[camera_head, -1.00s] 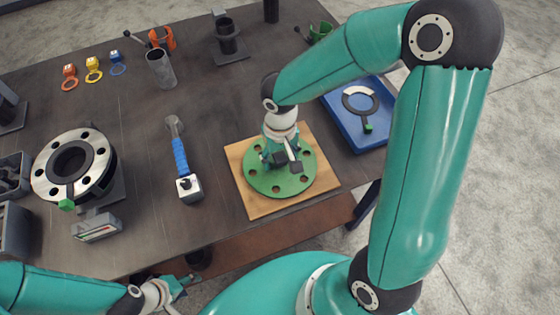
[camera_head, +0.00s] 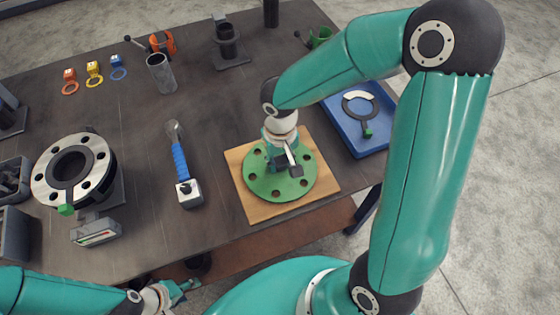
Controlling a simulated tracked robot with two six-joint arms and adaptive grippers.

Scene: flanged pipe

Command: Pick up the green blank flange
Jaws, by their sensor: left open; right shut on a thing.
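The green blank flange (camera_head: 262,187) is a round disc with several bolt holes. It is over the square wooden board (camera_head: 244,207) on the right part of the table; I cannot tell whether it touches the board. My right gripper (camera_head: 283,163) comes down onto the middle of the flange from above. It is shut on the flange, and the fingers and wrist hide the exact grip point. My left gripper (camera_head: 178,291) is open and empty, low in the picture in front of the table edge, well away from the flange.
A flanged pipe end (camera_head: 42,184) with a dark ring stands at the left. A blue-handled tool (camera_head: 180,160) lies mid-table. A blue tray (camera_head: 338,122) with a ring gasket is behind the board at the right. A grey cup (camera_head: 161,75) stands at the back.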

